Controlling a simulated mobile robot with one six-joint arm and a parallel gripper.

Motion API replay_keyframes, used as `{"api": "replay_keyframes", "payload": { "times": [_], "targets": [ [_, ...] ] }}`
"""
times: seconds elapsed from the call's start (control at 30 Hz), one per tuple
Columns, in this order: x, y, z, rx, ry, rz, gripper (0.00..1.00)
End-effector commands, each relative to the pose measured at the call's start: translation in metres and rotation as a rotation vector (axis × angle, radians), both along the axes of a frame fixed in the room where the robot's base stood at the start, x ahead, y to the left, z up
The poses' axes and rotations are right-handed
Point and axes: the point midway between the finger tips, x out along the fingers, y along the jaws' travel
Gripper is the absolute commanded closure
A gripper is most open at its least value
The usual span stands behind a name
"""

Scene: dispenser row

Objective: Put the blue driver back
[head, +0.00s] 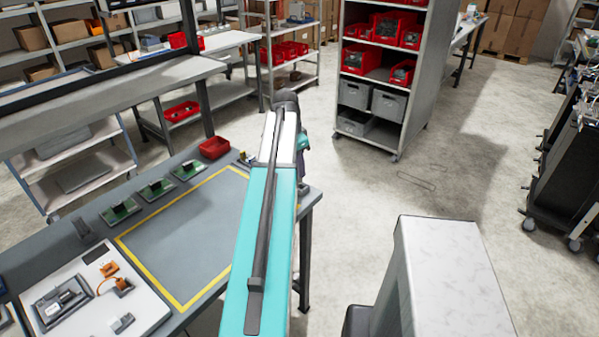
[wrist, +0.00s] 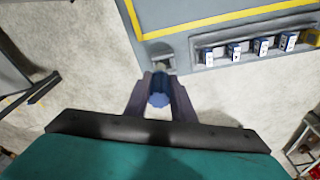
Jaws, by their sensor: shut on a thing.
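In the wrist view my gripper (wrist: 160,92) is shut on the blue driver (wrist: 158,100), which I see end-on between the two dark fingers. The fingers point toward the bench edge. Just beyond them is a small grey holder (wrist: 161,50) with a recess at the edge of the bench. In the head view my arm hides the driver and most of the gripper.
The bench (head: 185,235) has a yellow-outlined clear area. A grey rack (wrist: 195,60) of several blue-and-white items stands beside the holder. A red bin (head: 215,147) and green boards (head: 155,188) line the bench's far side. A shelf with red bins (head: 385,28) stands behind.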

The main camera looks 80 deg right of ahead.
Motion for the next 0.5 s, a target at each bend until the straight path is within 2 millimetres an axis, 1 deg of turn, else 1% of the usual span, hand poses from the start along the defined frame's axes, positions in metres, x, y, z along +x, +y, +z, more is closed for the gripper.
{"api": "replay_keyframes", "payload": {
  "times": [0.17,0.37,0.5],
  "targets": [
    [0.000,-0.002,0.000,0.000,0.000,-0.001,1.00],
    [-0.001,-0.016,0.000,0.000,0.000,-0.001,1.00],
    [-0.002,-0.012,-0.012,0.002,0.000,-0.001,1.00]
  ]
}}
